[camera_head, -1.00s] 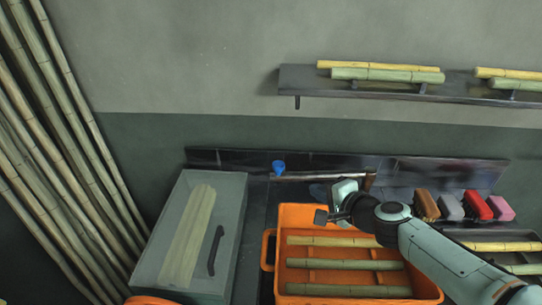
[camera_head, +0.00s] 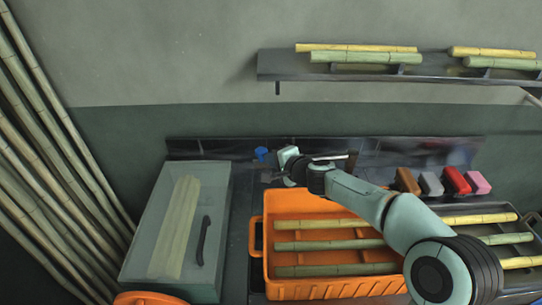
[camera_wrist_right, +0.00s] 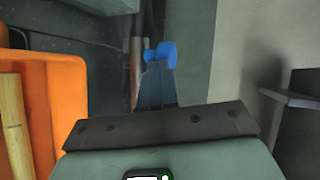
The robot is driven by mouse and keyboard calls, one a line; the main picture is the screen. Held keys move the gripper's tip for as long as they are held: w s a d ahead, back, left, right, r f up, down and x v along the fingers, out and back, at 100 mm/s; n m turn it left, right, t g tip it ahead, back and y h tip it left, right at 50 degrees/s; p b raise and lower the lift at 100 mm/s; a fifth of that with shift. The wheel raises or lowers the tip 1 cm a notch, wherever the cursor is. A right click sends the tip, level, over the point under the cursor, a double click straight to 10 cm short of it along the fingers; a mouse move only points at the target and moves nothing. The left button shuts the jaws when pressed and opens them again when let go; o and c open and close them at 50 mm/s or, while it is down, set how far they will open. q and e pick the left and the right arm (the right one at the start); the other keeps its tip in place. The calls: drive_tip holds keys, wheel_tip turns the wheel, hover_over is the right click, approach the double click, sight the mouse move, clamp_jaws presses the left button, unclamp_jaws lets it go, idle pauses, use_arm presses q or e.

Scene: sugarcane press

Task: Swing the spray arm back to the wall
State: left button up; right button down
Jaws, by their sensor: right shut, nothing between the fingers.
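The spray arm (camera_head: 333,158) is a thin pipe in front of the dark splashback, behind the orange crate. Its blue nozzle (camera_head: 262,153) is at the left end. In the right wrist view the nozzle (camera_wrist_right: 162,53) shows just beyond my fingertips, with the pipe (camera_wrist_right: 136,65) beside them. My right gripper (camera_head: 268,177) is shut and empty, close to the nozzle end; I cannot tell whether it touches. My right forearm and wrist hide part of the pipe. My left gripper is not in view.
The orange crate (camera_head: 257,268) holds cane pieces below my right arm. A lidded grey box (camera_head: 150,225) with a dark handle stands left. Several coloured blocks (camera_head: 430,184) sit right of the pipe. A wall shelf (camera_head: 268,70) holds cane above. Tall canes (camera_head: 55,170) lean at the left.

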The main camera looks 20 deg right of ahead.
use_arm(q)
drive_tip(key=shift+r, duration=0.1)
use_arm(e)
drive_tip(key=shift+w+a, duration=0.1)
drive_tip(key=shift+w, duration=0.2)
